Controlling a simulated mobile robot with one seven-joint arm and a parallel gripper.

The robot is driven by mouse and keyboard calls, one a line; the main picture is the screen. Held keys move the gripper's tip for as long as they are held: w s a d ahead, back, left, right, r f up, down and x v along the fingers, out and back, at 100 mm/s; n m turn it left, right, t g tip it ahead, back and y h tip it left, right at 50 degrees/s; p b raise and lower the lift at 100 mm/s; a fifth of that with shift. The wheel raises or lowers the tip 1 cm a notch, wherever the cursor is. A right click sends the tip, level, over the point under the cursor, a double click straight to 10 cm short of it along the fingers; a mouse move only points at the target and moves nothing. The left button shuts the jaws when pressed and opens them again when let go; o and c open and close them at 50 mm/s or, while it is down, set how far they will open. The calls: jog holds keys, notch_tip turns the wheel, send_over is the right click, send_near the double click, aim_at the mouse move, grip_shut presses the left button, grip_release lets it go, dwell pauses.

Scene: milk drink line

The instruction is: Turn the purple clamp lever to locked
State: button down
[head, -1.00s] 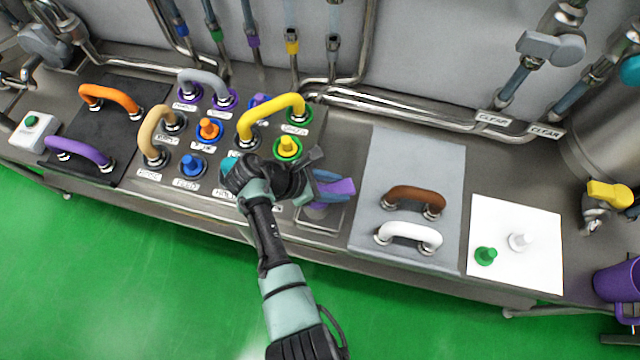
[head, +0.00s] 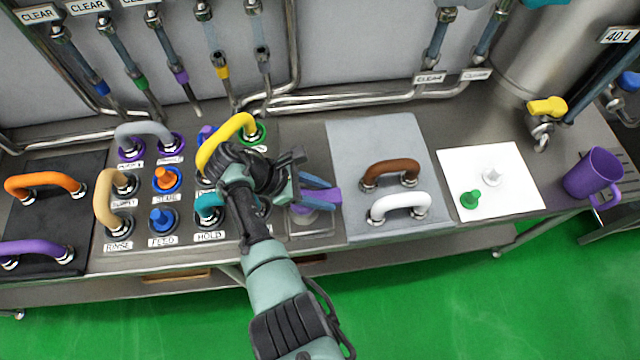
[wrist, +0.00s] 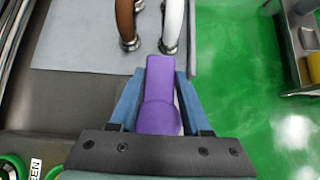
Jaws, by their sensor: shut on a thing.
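The purple clamp lever (head: 328,197) sits at the right end of the control panel, beside the grey mat. It also shows in the wrist view (wrist: 159,92), lying between the two blue fingers and pointing toward the grey mat with the handles. My gripper (head: 322,190) is shut on the lever, with one finger along each side of it; the wrist view shows the same grip (wrist: 158,100). The lever's base is partly hidden by my gripper. I cannot read any locked or unlocked mark.
The grey mat (head: 350,145) with a brown handle (head: 390,172) and a white handle (head: 398,206) lies to the right. Left are the yellow handle (head: 224,140), several knobs and labels. A white board (head: 515,165) and a purple mug (head: 592,174) stand further right.

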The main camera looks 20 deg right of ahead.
jog(key=shift+s+f, duration=0.1)
jog(key=shift+c, duration=1.8)
grip_release()
jog(key=b+v, duration=0.1)
jog(key=v, duration=1.2)
